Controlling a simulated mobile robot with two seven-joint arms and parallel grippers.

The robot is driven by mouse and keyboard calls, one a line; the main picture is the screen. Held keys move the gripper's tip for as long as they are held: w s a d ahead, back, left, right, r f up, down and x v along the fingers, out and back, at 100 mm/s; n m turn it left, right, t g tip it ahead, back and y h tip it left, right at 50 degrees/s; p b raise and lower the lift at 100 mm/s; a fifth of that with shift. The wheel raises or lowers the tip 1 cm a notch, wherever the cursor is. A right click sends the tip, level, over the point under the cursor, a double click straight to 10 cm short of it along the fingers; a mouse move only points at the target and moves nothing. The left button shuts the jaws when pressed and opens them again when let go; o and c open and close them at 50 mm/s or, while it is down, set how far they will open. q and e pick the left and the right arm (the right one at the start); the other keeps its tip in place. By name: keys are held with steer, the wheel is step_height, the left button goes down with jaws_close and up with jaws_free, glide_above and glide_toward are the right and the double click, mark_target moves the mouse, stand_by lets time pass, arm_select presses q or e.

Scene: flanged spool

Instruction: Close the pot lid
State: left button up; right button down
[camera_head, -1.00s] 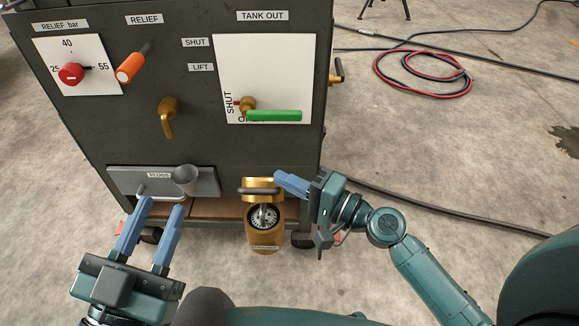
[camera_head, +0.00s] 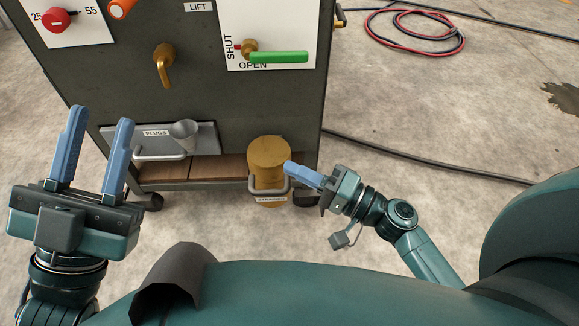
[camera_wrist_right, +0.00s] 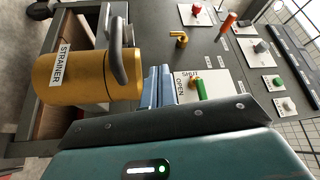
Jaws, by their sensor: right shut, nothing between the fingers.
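In the right wrist view the pot (camera_wrist_right: 75,82) appears sideways, with the handle (camera_wrist_right: 118,50) beside the lid end. My right gripper (camera_head: 289,168) is shut and empty, its fingertips at the lid's right edge; whether they touch it is unclear. Its fingers (camera_wrist_right: 158,85) also show close to the lid. My left gripper (camera_head: 101,116) is open and empty.
A plugs tray (camera_head: 205,138) with a grey cup (camera_head: 184,132) is on the cabinet front, left of the pot. Above are a green valve lever (camera_head: 278,57) and a brass lever (camera_head: 163,66). Hoses (camera_head: 415,40) lie on the floor; the floor at right is mostly clear.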

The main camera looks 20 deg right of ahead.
arm_select(q)
steer(key=shift+s+a, duration=0.1)
steer(key=shift+a, duration=0.2)
stand_by(0.4)
